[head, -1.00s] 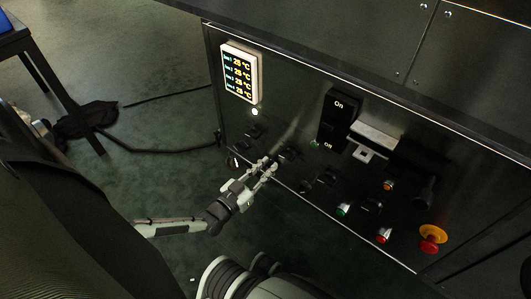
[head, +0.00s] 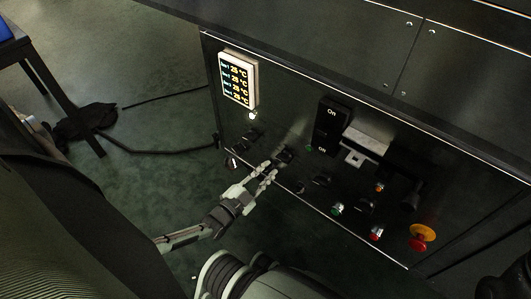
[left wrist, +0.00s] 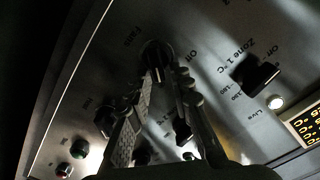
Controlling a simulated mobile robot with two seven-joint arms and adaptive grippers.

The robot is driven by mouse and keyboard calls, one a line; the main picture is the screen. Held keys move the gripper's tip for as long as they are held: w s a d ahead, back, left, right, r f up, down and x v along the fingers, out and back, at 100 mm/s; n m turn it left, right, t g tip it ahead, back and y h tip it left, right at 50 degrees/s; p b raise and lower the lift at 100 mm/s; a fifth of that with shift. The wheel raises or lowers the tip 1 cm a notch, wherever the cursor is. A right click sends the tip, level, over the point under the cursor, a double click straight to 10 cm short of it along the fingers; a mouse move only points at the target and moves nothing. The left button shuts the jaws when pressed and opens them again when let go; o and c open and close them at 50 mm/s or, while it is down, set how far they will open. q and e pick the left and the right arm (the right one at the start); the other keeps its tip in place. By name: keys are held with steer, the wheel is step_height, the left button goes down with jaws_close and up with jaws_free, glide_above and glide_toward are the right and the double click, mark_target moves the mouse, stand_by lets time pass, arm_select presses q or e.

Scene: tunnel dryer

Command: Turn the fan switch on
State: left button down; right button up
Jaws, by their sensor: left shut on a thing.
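The fan switch (left wrist: 155,56) is a dark rotary knob on the metal panel, beside the printed words "Fans" and "Off" in the left wrist view. My left gripper (left wrist: 164,78) has its two fingers on either side of the knob, shut on it. In the head view my left gripper (head: 272,169) reaches the lower left part of the control panel, and its fingers largely hide the knob there. The knob's exact pointer angle is hard to read in the dim light. My right gripper cannot be made out.
A Zone 1 knob (left wrist: 255,75) sits close to the right in the left wrist view. The lit temperature display (head: 238,79) is at the panel's upper left. A green button (head: 337,209), a red button (head: 376,233) and a red-and-yellow emergency stop (head: 422,237) lie to the right.

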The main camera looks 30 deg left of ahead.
arm_select(q)
steer(key=shift+m, duration=0.3)
steer(key=c, duration=1.6)
jaws_free()
steer(key=shift+f, duration=0.1)
steer(key=s, duration=0.8)
steer(key=s+a, duration=0.1)
steer(key=s, duration=0.3)
